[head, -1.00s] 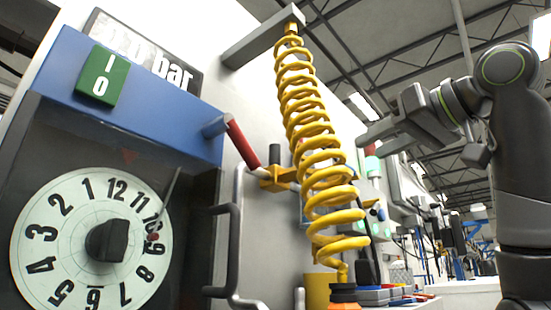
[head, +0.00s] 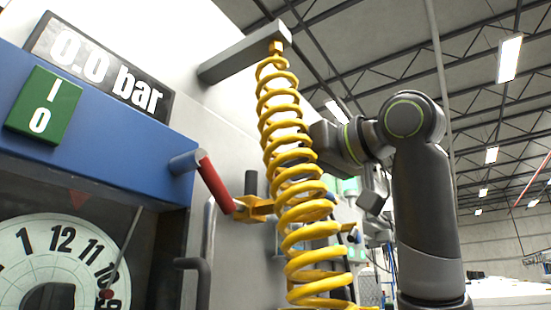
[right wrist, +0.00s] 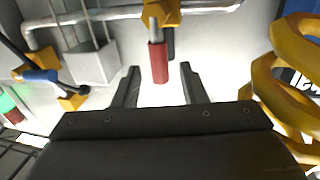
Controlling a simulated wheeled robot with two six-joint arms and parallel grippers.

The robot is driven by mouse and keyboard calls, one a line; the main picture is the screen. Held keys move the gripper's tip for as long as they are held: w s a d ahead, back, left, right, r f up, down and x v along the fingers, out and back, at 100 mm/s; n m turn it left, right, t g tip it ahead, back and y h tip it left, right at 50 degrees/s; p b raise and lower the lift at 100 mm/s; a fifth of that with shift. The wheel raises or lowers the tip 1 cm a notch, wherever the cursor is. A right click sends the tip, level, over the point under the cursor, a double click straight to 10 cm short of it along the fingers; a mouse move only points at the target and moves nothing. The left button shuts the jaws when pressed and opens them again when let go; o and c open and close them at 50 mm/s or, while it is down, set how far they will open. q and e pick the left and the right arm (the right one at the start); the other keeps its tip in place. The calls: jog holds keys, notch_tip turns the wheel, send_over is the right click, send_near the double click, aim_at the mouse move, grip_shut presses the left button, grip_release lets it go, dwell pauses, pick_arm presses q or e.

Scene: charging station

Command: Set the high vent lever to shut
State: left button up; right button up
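The vent lever with a red handle (head: 215,183) slants up and left from its yellow valve body (head: 255,208) in the head view. In the right wrist view the red handle (right wrist: 159,64) points down from the yellow valve (right wrist: 161,14). My right gripper (right wrist: 160,72) is open, with the handle showing between its two fingers; I see no finger contact. My left gripper is not in view.
A yellow coiled hose (head: 295,180) hangs in front of the valve and shows close at right in the wrist view (right wrist: 280,90). A display reading 0.0 bar (head: 105,65), a green switch (head: 43,105) and a dial (head: 60,265) are at left. A blue-handled lever (right wrist: 40,76) is at left.

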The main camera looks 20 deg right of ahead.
aim_at(282, 172)
jog(key=shift+p+x, duration=0.75)
jog(key=shift+x, duration=1.25)
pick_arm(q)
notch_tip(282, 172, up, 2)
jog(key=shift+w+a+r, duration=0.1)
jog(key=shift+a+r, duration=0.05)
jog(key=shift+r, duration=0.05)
pick_arm(e)
jog(key=shift+s+d, duration=0.1)
grip_shut()
